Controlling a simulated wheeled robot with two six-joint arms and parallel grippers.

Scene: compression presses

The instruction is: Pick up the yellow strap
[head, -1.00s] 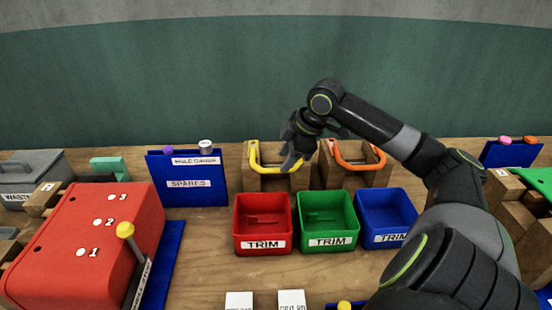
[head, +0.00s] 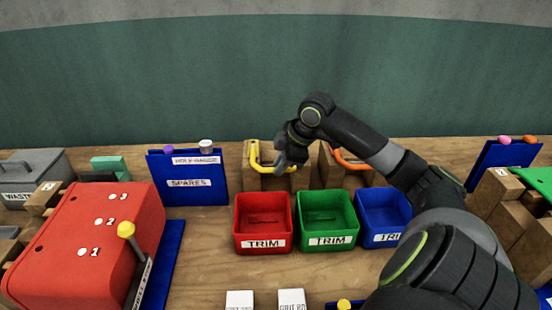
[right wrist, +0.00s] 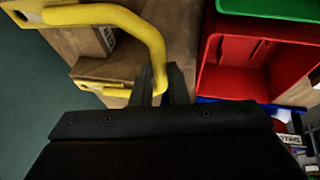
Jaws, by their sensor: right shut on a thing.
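The yellow strap (head: 256,160) is a bent U-shaped band on a wooden block (head: 262,181) at the back of the bench. In the right wrist view the strap (right wrist: 148,30) curves down to my right gripper (right wrist: 160,92). My right gripper (head: 284,165) is shut on the strap, with one side of the band between its fingers. The gripper hides part of the strap in the head view. My left gripper is not in view.
An orange strap (head: 348,162) sits on its own block to the right. Red (head: 263,247), green (head: 328,247) and blue (head: 385,208) TRIM bins stand in front. A blue SPARES rack (head: 188,197) is at left, near a large red press (head: 90,240).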

